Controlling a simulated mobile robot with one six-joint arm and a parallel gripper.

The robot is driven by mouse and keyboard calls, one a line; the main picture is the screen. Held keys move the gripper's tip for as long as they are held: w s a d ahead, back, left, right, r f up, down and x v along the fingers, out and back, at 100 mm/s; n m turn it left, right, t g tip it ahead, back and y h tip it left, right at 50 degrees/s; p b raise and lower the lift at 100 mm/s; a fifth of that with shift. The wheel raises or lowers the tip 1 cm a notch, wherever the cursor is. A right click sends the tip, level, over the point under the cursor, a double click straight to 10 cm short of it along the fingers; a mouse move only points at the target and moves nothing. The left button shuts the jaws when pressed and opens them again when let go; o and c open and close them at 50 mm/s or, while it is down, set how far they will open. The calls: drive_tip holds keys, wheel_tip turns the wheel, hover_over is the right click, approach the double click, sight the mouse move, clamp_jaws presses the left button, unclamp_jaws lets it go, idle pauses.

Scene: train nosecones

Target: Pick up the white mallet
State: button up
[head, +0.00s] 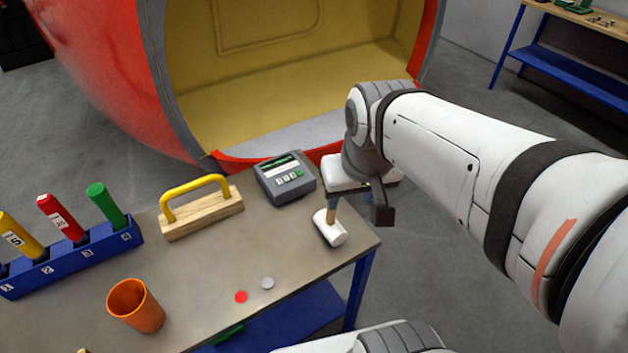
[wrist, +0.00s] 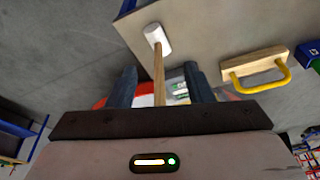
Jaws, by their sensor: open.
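The white mallet has a white head (head: 329,228) and a wooden handle (head: 332,202). It is near the right edge of the grey workbench in the head view. In the wrist view its head (wrist: 156,38) lies beyond the fingertips, and its handle runs back between the two fingers, with a gap on each side. My gripper (wrist: 160,67) is open, with its dark fingers on either side of the handle. Its body hides the handle's end. In the head view my gripper (head: 352,196) is at the handle, with its fingers mostly hidden.
The workbench (head: 205,280) also holds a grey keypad device (head: 285,178), a wooden block with a yellow handle (head: 200,208), a blue rack (head: 75,260) with coloured cylinders, an orange cup (head: 136,305) and two small discs. A red shell (head: 120,75) stands behind the bench.

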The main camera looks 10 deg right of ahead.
drive_tip(key=w+m+g, duration=0.1)
drive_tip(key=w, duration=0.3)
drive_tip(key=w+d+m+g, duration=0.1)
drive_tip(key=w, duration=0.3)
drive_tip(key=w+g, duration=0.1)
drive_tip(key=w, duration=0.4)
drive_tip(key=shift+d+r+m+b, duration=0.1)
drive_tip(key=shift+d+m+b, duration=0.1)
drive_tip(key=shift+m+b, duration=0.2)
drive_tip(key=shift+w, duration=0.3)
wheel_tip(320, 180, down, 8)
drive_tip(key=p, duration=0.1)
drive_tip(key=shift+a, duration=0.15)
drive_tip(key=shift+s, duration=0.15)
drive_tip(key=shift+c, duration=0.2)
drive_tip(key=shift+r, duration=0.1)
clamp_jaws()
